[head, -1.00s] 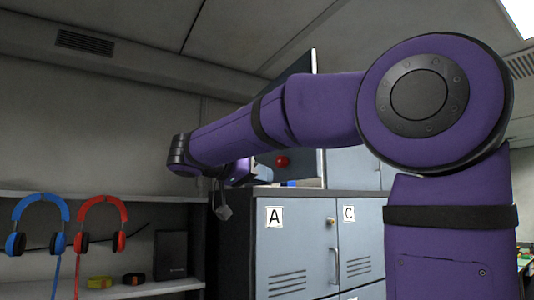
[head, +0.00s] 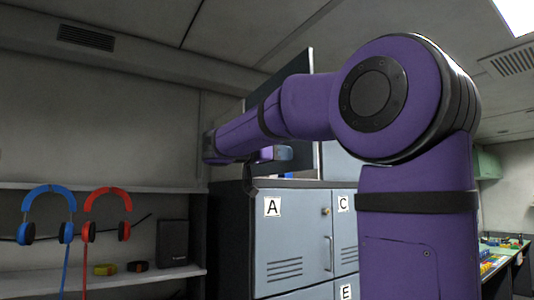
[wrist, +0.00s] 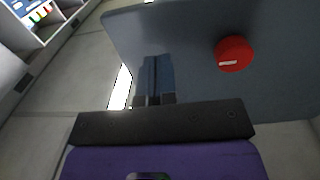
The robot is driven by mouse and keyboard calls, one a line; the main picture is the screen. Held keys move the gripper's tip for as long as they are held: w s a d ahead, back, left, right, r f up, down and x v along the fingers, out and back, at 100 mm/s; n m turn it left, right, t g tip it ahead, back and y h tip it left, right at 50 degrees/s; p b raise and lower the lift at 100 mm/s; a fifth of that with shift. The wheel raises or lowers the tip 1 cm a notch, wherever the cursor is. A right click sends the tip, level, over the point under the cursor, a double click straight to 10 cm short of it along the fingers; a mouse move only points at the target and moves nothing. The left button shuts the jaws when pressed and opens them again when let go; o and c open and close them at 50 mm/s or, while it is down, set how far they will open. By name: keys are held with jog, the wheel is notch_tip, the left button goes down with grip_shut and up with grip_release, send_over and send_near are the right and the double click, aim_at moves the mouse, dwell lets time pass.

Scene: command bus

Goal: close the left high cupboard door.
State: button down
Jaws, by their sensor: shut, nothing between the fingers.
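The left high cupboard door is a blue-grey panel standing open. In the head view its dark face (head: 292,88) and pale edge show behind my arm. In the wrist view the door (wrist: 190,35) fills the upper right, with a round red knob (wrist: 234,54). My gripper (wrist: 157,75) is shut and empty, its fingers pointing at the panel left of the knob. I cannot tell whether they touch it. In the head view my gripper (head: 284,153) is small and partly hidden by my arm; the knob is hidden there.
Grey lockers (head: 290,245) marked A, C and E stand below the cupboard. A shelf (head: 150,277) at left holds small items, with blue headphones (head: 47,215) and red headphones (head: 106,215) hanging above. A worktop with colourful items (head: 497,258) is at far right.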

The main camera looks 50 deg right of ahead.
aim_at(300, 155)
jog(key=shift+x, duration=1.45)
jog(key=shift+s, duration=0.1)
